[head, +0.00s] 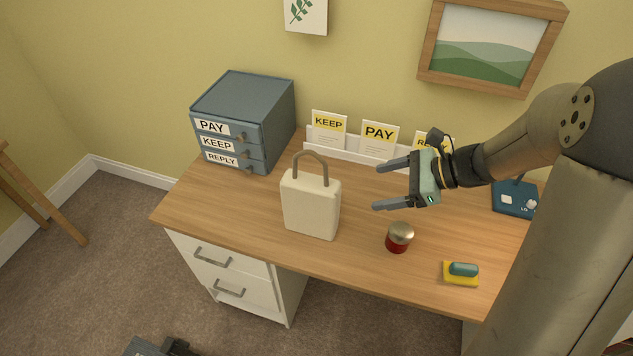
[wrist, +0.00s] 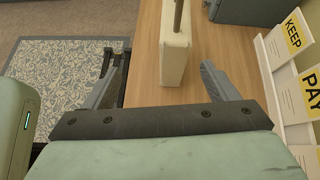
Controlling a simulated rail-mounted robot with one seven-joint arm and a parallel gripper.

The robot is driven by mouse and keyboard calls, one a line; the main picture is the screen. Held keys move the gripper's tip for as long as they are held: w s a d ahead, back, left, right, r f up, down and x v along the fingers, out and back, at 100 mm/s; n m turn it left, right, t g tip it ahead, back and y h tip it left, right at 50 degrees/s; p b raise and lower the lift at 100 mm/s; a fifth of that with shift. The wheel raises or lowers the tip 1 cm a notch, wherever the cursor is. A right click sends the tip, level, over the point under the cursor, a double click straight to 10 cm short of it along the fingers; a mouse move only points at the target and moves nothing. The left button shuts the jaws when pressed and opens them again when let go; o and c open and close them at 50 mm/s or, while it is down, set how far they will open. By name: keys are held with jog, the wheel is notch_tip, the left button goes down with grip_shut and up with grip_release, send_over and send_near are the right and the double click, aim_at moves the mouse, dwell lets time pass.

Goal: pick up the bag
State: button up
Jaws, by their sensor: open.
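The bag (head: 311,205) is cream-white with a brown loop handle and stands upright on the wooden desk (head: 225,205), left of centre in the head view. My gripper (head: 381,187) is to the right of the bag, its two fingers apart and pointing left toward it. Nothing is between the fingers. In the wrist view the bag (wrist: 175,48) shows at the top, ahead of my open gripper (wrist: 160,80) and apart from it.
A blue drawer unit (head: 245,115) stands behind the bag at left. A white card rack (head: 350,153) lines the back. A yellow and teal item (head: 461,272) and a blue box (head: 514,200) are at right.

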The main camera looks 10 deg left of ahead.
aim_at(329, 184)
jog(key=shift+m+t+y, duration=0.4)
jog(key=shift+m, duration=0.5)
jog(key=x, duration=0.4)
jog(key=w+p+x, duration=0.1)
jog(key=x, duration=0.3)
jog(key=w+p+x, duration=0.1)
jog(key=x, duration=0.3)
jog(key=shift+w+r, duration=0.15)
jog(key=shift+w, duration=0.05)
jog(key=shift+p+x, duration=0.95)
jog(key=shift+x, duration=1.75)
jog(key=shift+s, duration=0.15)
jog(key=shift+c, duration=0.3)
jog(key=c, duration=1.5)
